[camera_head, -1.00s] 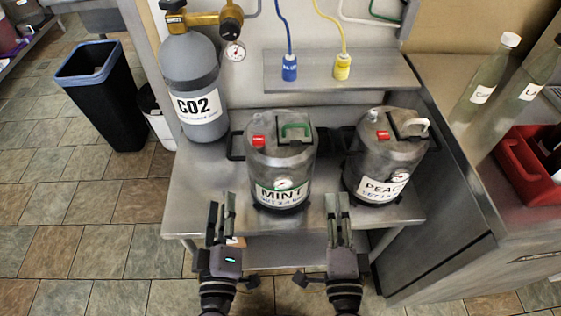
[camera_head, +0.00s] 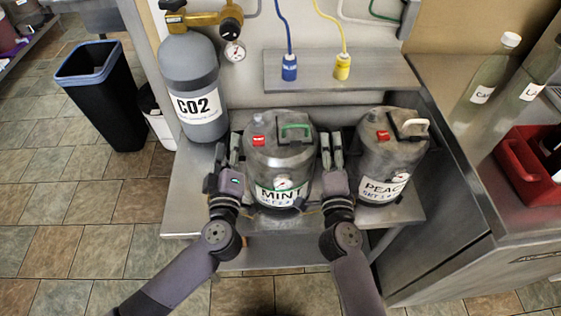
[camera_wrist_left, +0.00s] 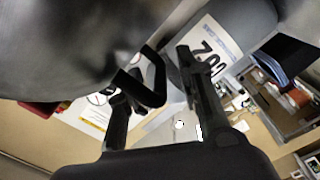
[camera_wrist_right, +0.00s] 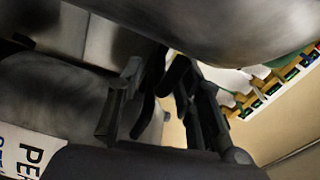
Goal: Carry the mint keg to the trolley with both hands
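The mint keg (camera_head: 280,160), grey metal with a MINT label, a green top handle and a red cap, stands upright on a steel table (camera_head: 185,205). My left gripper (camera_head: 228,148) is at the keg's left side, open, with the black side handle (camera_wrist_left: 152,80) between its fingers in the left wrist view. My right gripper (camera_head: 332,148) is at the keg's right side, between it and the peach keg. In the right wrist view its fingers are apart, with a dark handle (camera_wrist_right: 172,78) between them. I cannot make out a trolley.
The peach keg (camera_head: 385,160) stands close on the right. A CO2 cylinder (camera_head: 190,80) stands behind left. A wall shelf (camera_head: 375,72) with blue and yellow connectors is behind. A counter (camera_head: 470,185) with bottles and a red crate (camera_head: 525,165) bounds the right.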

